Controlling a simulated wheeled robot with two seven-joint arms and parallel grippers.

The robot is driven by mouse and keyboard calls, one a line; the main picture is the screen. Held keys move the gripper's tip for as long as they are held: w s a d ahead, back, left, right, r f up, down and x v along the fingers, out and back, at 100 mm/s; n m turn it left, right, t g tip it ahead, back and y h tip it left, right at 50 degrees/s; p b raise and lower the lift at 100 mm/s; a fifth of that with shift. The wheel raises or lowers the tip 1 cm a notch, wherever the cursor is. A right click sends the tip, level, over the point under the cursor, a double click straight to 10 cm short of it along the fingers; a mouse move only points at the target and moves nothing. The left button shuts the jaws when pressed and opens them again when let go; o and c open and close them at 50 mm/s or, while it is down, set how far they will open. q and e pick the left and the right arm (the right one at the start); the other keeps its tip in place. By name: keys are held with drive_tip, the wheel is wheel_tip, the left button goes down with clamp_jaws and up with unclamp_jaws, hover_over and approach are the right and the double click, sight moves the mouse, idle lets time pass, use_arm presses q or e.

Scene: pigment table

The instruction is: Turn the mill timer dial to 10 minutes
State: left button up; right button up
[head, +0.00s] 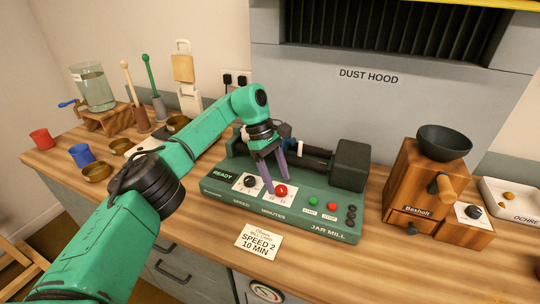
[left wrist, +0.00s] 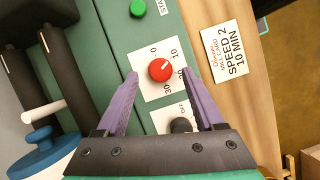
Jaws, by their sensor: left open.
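The red minutes dial (head: 281,190) sits on a white plate on the green jar mill (head: 222,189). In the left wrist view the red dial (left wrist: 160,71) shows numbers around it, and its white mark points to the upper right, roughly toward the 10. My left gripper (head: 283,187) reaches down over the panel, open. In the left wrist view its purple fingers (left wrist: 160,78) stand on either side of the dial, with gaps to it; contact is not visible. The black speed knob (left wrist: 181,126) is beside the dial. My right gripper is not in view.
A card reading speed 2, 10 min (head: 259,241) lies in front of the mill. Green start (head: 313,201) and red stop (head: 331,207) buttons are right of the dial. A wooden grinder (head: 417,190) stands to the right. Cups and a glass jar (head: 93,88) stand left.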

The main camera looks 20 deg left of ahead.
use_arm(q)
drive_tip(key=p+v, duration=0.5)
drive_tip(key=v, duration=0.8)
drive_tip(key=shift+d, duration=0.1)
drive_tip(key=shift+r, duration=0.1)
